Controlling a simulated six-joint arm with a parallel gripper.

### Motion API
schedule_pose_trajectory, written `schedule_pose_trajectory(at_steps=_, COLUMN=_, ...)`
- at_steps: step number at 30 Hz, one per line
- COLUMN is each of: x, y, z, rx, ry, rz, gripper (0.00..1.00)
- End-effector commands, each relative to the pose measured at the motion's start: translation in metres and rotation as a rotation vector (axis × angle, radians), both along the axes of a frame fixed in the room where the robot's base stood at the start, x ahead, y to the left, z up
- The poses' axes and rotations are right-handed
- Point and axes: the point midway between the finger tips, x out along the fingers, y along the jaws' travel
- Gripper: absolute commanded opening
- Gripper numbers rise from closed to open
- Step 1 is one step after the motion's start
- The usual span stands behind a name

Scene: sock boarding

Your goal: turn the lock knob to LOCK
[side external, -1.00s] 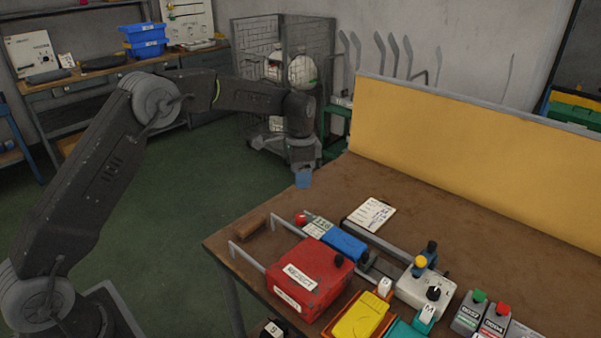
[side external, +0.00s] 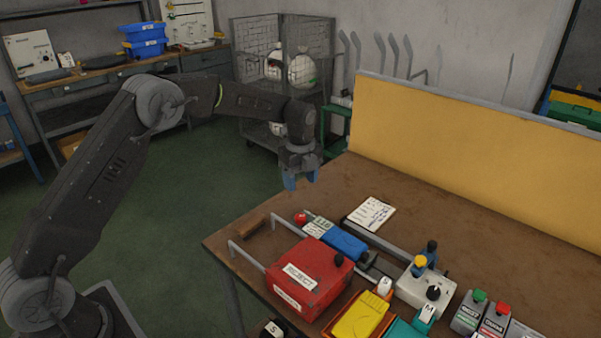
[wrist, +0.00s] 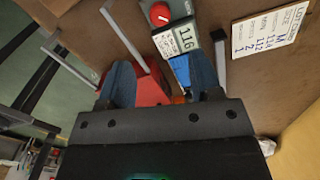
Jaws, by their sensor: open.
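My gripper (side external: 301,180) hangs open and empty, in the air beyond the table's far left corner. Its two blue fingers stand apart in the wrist view (wrist: 160,78). A white box (side external: 412,292) on the table carries a black knob (side external: 434,293) with a white pointer mark, beside blue and yellow upright parts. Its lettering is too small to read. A red round knob (side external: 300,218) sits at the far end of a counter unit; it also shows in the wrist view (wrist: 160,14), above a display (wrist: 187,37) reading 116. I cannot tell which knob is the lock knob.
A red box (side external: 308,280) labelled REJECT and metal rails stand at the table's left. A yellow item (side external: 360,315) lies in an orange tray. Green and red button boxes (side external: 468,316) stand at right. A card (side external: 371,213) lies flat. A yellow panel (side external: 470,150) backs the table.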

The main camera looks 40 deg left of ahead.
Motion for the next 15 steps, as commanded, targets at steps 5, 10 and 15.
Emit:
schedule_pose_trajectory(at_steps=5, x=-0.001, y=0.0, z=-0.036, rx=0.0, ry=0.004, rz=0.003, gripper=0.59)
schedule_pose_trajectory(at_steps=10, x=-0.001, y=0.0, z=-0.069, rx=0.0, ry=0.004, rz=0.004, gripper=0.59)
schedule_pose_trajectory(at_steps=15, x=-0.001, y=0.0, z=-0.101, rx=0.0, ry=0.003, rz=0.004, gripper=0.59)
